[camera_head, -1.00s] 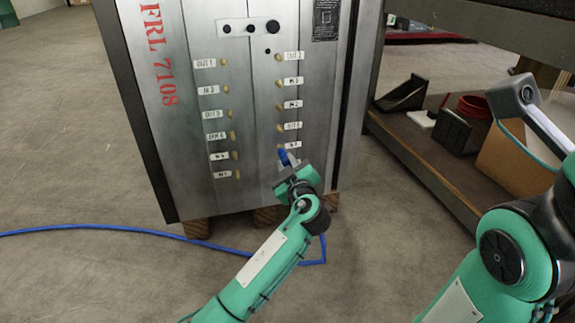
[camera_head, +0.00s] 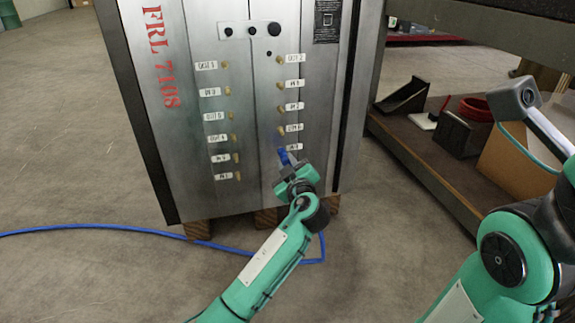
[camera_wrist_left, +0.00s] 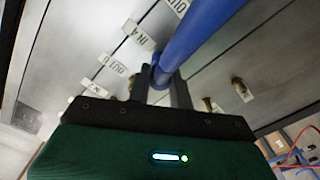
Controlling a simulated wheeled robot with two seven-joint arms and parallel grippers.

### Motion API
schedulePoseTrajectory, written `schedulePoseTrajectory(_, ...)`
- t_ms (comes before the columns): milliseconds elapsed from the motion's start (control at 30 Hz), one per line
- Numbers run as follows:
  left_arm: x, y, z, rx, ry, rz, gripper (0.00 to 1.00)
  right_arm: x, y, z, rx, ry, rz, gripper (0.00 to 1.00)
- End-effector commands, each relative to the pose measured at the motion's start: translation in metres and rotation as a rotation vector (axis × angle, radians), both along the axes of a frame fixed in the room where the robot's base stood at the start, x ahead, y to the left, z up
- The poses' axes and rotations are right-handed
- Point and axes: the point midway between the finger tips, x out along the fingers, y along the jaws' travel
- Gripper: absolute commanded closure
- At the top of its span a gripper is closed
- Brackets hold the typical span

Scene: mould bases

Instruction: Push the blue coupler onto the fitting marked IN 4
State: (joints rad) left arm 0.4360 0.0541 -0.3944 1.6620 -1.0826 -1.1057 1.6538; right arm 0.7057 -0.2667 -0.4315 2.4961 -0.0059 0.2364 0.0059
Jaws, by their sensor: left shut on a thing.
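My left gripper (camera_head: 290,170) is shut on the blue coupler (camera_head: 284,155) at the lower right of the metal cabinet's front. In the left wrist view the coupler (camera_wrist_left: 157,75) sits between the fingers, with the thick blue hose (camera_wrist_left: 205,32) rising to the upper right. The IN 4 label (camera_wrist_left: 138,34) is just up and left of the coupler there. The fitting by that label is not clearly visible, and I cannot tell whether the coupler touches it. In the head view, a label (camera_head: 291,147) close to the coupler is too small to read surely. My right gripper is not in view.
The steel cabinet (camera_head: 255,100) carries two columns of labelled brass fittings, including one by the OUT 2 label (camera_head: 290,58). The blue hose (camera_head: 120,229) lies across the floor at left. A shelf (camera_head: 430,160) with a red-rimmed container (camera_head: 470,108) stands at right.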

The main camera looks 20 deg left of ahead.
Motion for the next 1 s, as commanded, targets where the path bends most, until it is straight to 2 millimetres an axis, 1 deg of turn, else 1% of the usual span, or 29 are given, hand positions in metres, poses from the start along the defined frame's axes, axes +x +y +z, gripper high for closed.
schedulePoseTrajectory(333, 0.0035, 0.0028, 0.0010, 0.001, -0.001, 0.000, 1.00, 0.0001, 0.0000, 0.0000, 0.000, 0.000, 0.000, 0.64)
schedulePoseTrajectory(367, 0.0035, 0.0028, 0.0010, 0.001, -0.001, 0.000, 0.75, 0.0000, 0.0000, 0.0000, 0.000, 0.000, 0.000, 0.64)
schedulePoseTrajectory(400, 0.0035, 0.0028, 0.0010, 0.001, -0.001, 0.000, 0.67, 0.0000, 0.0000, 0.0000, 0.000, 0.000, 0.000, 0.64)
schedulePoseTrajectory(467, 0.0035, 0.0028, 0.0009, 0.001, -0.001, 0.000, 0.55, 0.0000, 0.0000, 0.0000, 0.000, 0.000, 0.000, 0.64)
schedulePoseTrajectory(500, 0.0035, 0.0027, 0.0008, 0.001, -0.001, 0.000, 0.53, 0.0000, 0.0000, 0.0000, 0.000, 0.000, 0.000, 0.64)
schedulePoseTrajectory(667, 0.0033, 0.0025, 0.0003, 0.000, -0.001, 0.001, 0.53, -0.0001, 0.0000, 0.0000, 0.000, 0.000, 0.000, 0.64)
schedulePoseTrajectory(700, 0.0032, 0.0026, -0.0001, 0.000, 0.000, 0.000, 0.49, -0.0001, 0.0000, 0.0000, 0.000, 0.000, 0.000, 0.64)
schedulePoseTrajectory(767, 0.0032, 0.0025, -0.0002, 0.001, 0.001, 0.000, 0.38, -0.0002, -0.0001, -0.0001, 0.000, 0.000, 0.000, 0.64)
schedulePoseTrajectory(800, 0.0032, 0.0025, -0.0002, 0.001, 0.001, 0.000, 0.35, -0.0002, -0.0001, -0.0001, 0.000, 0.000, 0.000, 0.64)
schedulePoseTrajectory(1000, 0.0031, 0.0023, -0.0001, 0.000, 0.000, 0.000, 0.35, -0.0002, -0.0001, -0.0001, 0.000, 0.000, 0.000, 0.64)
